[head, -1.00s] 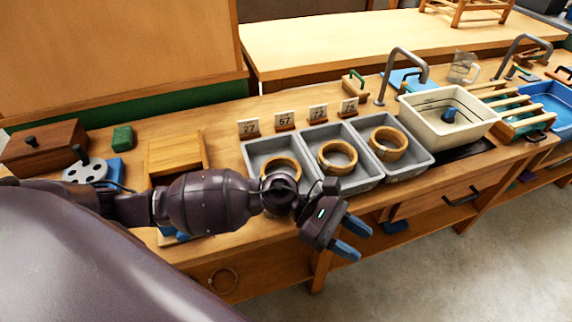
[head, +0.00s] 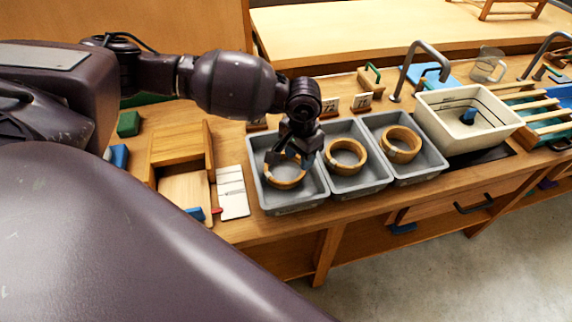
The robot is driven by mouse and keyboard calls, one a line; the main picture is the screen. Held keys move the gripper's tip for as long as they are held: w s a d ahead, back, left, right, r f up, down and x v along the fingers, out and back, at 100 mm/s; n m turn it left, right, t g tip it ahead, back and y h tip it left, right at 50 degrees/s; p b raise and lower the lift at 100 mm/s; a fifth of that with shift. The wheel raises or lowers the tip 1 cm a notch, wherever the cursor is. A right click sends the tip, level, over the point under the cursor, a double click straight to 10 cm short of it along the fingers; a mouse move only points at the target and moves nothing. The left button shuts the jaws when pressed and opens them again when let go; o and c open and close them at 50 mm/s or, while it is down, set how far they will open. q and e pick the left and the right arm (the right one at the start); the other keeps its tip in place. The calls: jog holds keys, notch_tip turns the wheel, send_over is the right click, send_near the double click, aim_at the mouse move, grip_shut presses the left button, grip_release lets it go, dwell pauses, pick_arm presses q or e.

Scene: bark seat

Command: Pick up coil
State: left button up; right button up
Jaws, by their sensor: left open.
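Three tan ring-shaped coils lie in a row of grey trays. The left coil (head: 286,180) is in the left tray (head: 290,206), the middle coil (head: 345,156) in the middle tray (head: 357,188), and the right coil (head: 401,144) in the right tray (head: 424,174). My left gripper (head: 290,164) is open and points down at the left tray, over the left coil, partly hiding it. I cannot tell whether its fingers touch that coil. My right gripper is not in view.
A cream basin (head: 470,112) and a grey tap (head: 424,62) stand to the right. A wooden box (head: 182,165) and a white card (head: 232,192) lie left of the trays. Number cards (head: 361,102) stand behind them. The floor in front is clear.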

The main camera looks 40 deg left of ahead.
aim_at(299, 178)
pick_arm(q)
notch_tip(299, 178, down, 8)
jog(key=shift+w+f, duration=0.1)
dwell(0.4)
jog(key=shift+c, duration=0.4)
grip_shut()
